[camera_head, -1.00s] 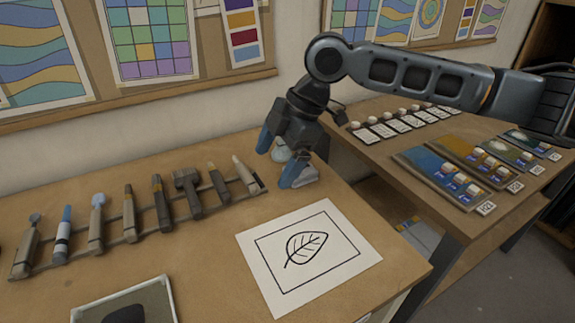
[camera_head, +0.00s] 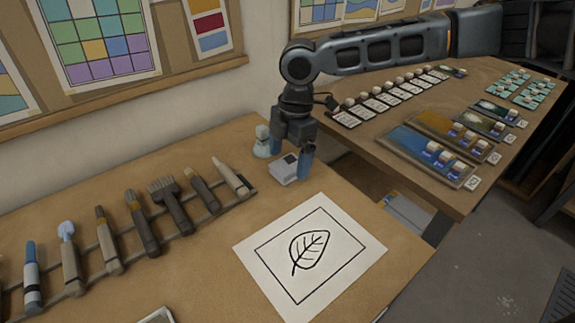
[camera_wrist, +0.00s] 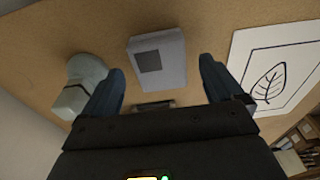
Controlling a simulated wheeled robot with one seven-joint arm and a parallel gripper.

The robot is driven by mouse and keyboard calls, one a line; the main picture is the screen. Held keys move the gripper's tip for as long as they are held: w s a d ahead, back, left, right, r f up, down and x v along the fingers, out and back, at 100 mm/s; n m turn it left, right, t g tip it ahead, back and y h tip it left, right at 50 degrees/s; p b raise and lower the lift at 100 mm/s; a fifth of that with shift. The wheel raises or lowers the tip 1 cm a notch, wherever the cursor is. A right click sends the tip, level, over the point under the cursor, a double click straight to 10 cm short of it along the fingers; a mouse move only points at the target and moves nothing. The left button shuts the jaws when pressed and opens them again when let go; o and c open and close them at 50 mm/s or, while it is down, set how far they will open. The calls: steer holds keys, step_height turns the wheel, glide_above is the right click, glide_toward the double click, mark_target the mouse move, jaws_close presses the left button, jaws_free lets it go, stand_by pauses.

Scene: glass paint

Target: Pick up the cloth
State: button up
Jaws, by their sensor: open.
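A pale grey, flat, box-like piece with a dark square on top, which looks like the folded cloth (camera_head: 283,171), lies at the table's back right corner. It also shows in the wrist view (camera_wrist: 172,62), lying in line with the gap between the fingers. My gripper (camera_head: 291,158) points down over it with its blue fingers apart. In the wrist view my gripper (camera_wrist: 162,68) is open with nothing held. I cannot tell how high the fingertips are above the cloth.
A pale bottle-like item (camera_head: 262,142) stands close beside the left finger. A sheet with a leaf drawing (camera_head: 310,250) lies in front. A rack of brushes and tools (camera_head: 140,225) lies to the left. A second table (camera_head: 400,130) with cards and trays stands right, across a gap.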

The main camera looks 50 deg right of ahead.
steer(key=shift+f, duration=0.6)
steer(key=shift+a, duration=0.1)
steer(key=shift+c, duration=0.4)
steer(key=c, duration=1.1)
